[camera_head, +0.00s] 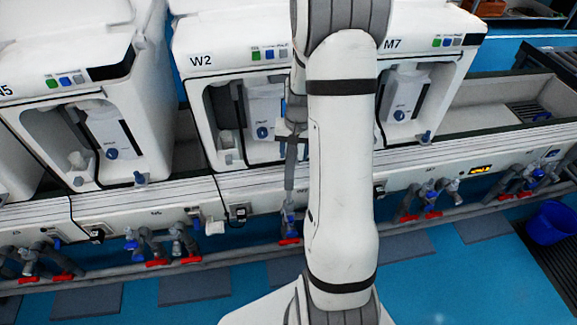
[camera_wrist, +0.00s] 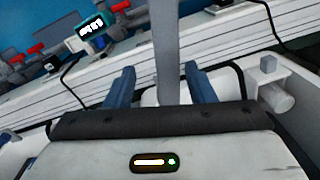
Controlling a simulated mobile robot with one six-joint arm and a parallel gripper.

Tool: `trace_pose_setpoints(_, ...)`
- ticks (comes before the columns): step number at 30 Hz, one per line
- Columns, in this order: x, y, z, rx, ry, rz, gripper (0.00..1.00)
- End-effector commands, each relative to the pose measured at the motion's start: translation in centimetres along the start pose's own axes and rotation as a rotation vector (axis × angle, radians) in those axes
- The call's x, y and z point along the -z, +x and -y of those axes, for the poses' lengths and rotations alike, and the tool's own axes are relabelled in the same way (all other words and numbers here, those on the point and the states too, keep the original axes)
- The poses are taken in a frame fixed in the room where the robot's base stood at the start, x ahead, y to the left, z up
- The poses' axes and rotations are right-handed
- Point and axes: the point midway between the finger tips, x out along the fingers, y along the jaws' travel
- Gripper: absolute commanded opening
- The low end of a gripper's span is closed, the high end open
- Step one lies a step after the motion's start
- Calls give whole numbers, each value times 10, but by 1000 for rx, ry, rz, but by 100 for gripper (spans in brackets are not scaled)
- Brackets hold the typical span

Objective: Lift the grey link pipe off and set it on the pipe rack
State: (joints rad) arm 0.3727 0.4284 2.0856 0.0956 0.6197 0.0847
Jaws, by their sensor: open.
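The grey link pipe (camera_head: 290,170) stands upright in front of the W2 machine, with its lower end at a blue valve fitting with a red handle. In the wrist view the link pipe (camera_wrist: 165,50) runs between the two blue fingers of my gripper (camera_wrist: 161,84). The fingers are open, with a visible gap on each side of the pipe. In the head view my gripper is mostly hidden behind my arm, near the pipe's upper part. I cannot make out a pipe rack in either view.
The white W2 machine (camera_head: 235,70) and the M7 machine (camera_head: 440,60) stand on the long bench, close around the pipe. Valves with red handles (camera_head: 432,214) line the bench front. A blue bucket (camera_head: 552,222) stands at the right. Blue floor with grey mats lies in front.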

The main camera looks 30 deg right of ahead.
Motion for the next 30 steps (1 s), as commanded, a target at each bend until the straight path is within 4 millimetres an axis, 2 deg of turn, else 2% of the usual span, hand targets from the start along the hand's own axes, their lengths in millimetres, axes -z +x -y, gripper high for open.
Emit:
trace_pose_setpoints(14, -1, 61, 9, 0, -2, 2, 49)
trace_pose_setpoints(23, 0, 64, 9, 1, -3, 0, 49)
trace_pose_setpoints(30, 0, 64, 9, 1, -4, 0, 29)
